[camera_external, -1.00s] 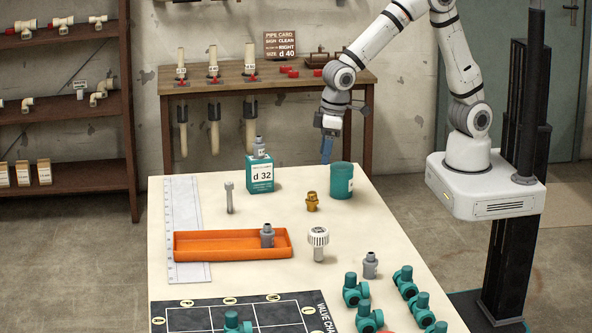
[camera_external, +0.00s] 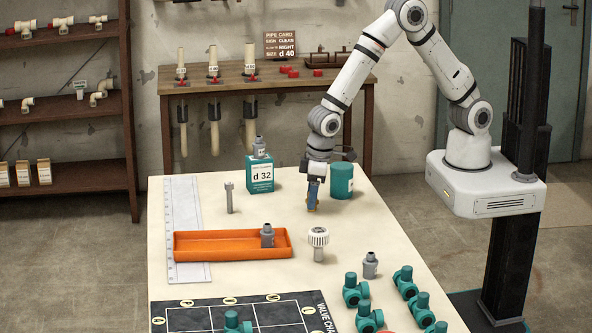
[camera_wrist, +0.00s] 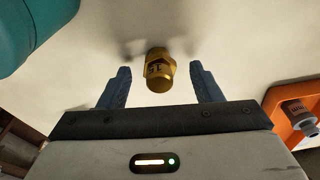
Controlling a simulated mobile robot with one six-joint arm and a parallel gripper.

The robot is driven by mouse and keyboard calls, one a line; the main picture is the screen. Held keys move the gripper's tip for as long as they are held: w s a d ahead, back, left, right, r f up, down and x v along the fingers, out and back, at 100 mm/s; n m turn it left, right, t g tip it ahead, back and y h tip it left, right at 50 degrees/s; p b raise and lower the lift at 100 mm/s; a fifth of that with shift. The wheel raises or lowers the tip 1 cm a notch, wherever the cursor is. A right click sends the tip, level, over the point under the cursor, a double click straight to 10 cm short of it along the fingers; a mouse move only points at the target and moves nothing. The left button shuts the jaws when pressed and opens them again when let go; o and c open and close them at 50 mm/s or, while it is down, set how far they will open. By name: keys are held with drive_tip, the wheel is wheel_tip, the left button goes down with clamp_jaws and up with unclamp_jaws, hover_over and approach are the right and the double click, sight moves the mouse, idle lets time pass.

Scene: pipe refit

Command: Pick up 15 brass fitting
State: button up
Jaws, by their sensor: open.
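The brass fitting (camera_wrist: 158,70) stands on the white table between the two blue fingers of my gripper (camera_wrist: 160,88) in the wrist view. A gap shows between it and each finger, so the jaws are open around it and not touching it. A mark on its hex part looks like "15", partly hard to read. In the external view my gripper (camera_external: 312,208) points down at the table, and its fingers hide almost all of the fitting.
A teal can (camera_external: 341,181) stands close right of my gripper. A teal d 32 box (camera_external: 260,174) with a grey fitting on top stands left. An orange tray (camera_external: 215,246), a white-capped part (camera_external: 318,243) and several teal valves (camera_external: 356,290) lie nearer the camera.

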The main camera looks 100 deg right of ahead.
drive_tip(key=c, duration=1.1)
